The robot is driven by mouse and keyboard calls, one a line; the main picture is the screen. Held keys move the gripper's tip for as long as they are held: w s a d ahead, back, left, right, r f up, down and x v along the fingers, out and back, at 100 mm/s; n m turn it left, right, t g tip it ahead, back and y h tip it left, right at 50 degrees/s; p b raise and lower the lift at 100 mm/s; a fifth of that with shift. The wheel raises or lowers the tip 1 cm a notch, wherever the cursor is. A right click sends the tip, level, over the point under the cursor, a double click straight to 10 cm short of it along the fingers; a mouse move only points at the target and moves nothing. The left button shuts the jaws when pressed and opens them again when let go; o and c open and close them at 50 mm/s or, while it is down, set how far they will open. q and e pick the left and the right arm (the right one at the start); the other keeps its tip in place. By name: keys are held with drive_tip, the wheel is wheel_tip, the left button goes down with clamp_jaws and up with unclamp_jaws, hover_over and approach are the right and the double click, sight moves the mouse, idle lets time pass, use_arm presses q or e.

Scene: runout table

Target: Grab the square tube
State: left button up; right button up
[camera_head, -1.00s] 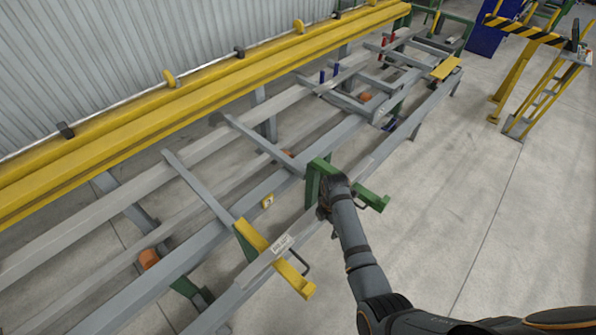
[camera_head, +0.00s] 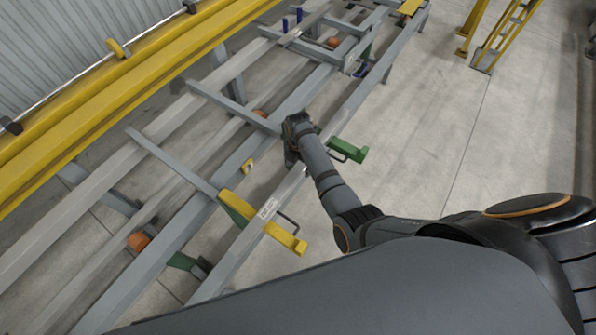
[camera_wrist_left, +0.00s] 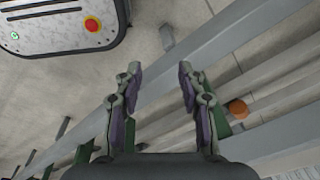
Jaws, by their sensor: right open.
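Several long grey bars run diagonally along the runout table; I cannot tell for certain which is the square tube. A long pale bar (camera_head: 100,188) lies nearest the yellow beam. My right gripper (camera_head: 291,158) is dark and seen from behind, over the front rail beside a green bracket (camera_head: 347,150). It is open; its fingertips are mostly hidden and no held object shows. My left gripper (camera_wrist_left: 160,88) is open in the left wrist view. A wide grey bar (camera_wrist_left: 236,50) passes diagonally beyond its fingers, with nothing visible gripped.
A yellow stop arm (camera_head: 262,222) with a handle crosses the front rail. Grey cross arms (camera_head: 170,162) span the bars. Orange rollers (camera_head: 138,241) sit lower down. A yellow beam (camera_head: 120,85) borders the back.

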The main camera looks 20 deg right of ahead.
sight(298, 169)
wheel_tip(298, 169, down, 3)
drive_tip(key=shift+w+r, duration=0.1)
drive_tip(key=shift+r, duration=0.05)
drive_tip(key=shift+f, duration=0.35)
drive_tip(key=c, duration=0.4)
use_arm(q)
drive_tip(key=shift+s+a+f, duration=0.1)
drive_tip(key=shift+s+a, duration=0.05)
drive_tip(key=shift+s, duration=0.75)
use_arm(e)
clamp_jaws()
drive_tip(key=shift+r, duration=0.1)
